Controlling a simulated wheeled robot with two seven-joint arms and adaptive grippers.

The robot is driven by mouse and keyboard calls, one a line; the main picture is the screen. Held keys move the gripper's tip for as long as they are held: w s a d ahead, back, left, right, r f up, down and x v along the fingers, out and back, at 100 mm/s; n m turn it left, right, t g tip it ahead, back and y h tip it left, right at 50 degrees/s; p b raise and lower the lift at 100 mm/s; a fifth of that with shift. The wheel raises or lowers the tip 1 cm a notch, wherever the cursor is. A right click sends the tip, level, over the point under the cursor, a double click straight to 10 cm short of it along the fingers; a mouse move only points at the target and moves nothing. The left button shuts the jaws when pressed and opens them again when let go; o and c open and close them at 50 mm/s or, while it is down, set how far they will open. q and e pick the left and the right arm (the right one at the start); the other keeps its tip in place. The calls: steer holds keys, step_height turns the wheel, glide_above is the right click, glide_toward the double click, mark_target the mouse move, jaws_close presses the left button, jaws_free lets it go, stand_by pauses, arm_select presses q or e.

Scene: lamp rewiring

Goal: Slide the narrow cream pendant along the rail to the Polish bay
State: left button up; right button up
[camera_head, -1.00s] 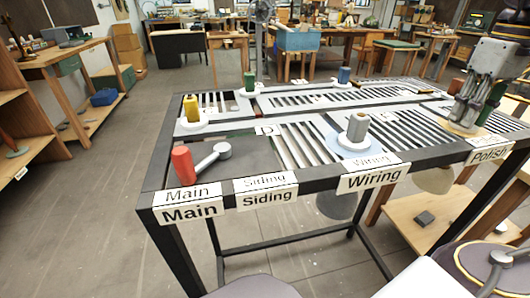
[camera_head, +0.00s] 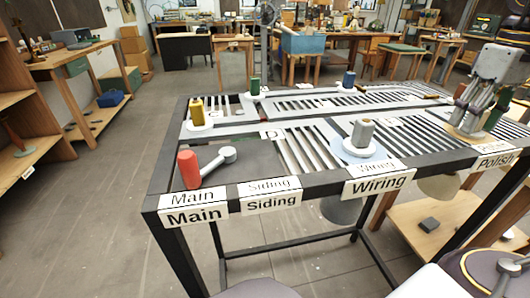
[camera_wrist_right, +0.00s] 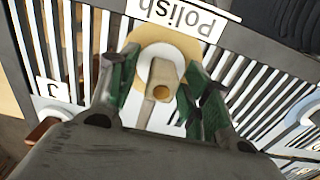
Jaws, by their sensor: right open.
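The cream pendant stands at the Polish bay, beside the Polish label (camera_head: 495,161). Its tan disc (camera_head: 462,134) lies on the slotted rail table, and a cream shade (camera_head: 438,187) hangs below the table edge there. In the right wrist view its cream knob (camera_wrist_right: 162,80) stands between my fingers, on a tan disc (camera_wrist_right: 180,45) with a white ring. My right gripper (camera_head: 480,108) is low over the disc, its green-padded fingers open on either side of the knob. Finger contact with the knob cannot be told. My left gripper is not in view.
A grey knob (camera_head: 362,134) on a pale blue disc stands at the Wiring label (camera_head: 377,183). A red cylinder (camera_head: 188,170) and grey lever are by Main (camera_head: 194,216). Yellow (camera_head: 197,112), green (camera_head: 254,87) and blue (camera_head: 348,80) knobs stand farther back.

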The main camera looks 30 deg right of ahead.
steer(key=shift+w+d+p, duration=1.5)
steer(key=shift+w+p, duration=3.95)
steer(key=shift+w, duration=1.25)
steer(key=w+a+p, duration=0.2)
steer(key=a+p, duration=0.1)
steer(key=a, duration=0.6)
steer(key=w+a+p, duration=0.2)
steer(key=a+p, duration=0.2)
steer(key=a, duration=0.6)
steer(key=shift+w, duration=0.4)
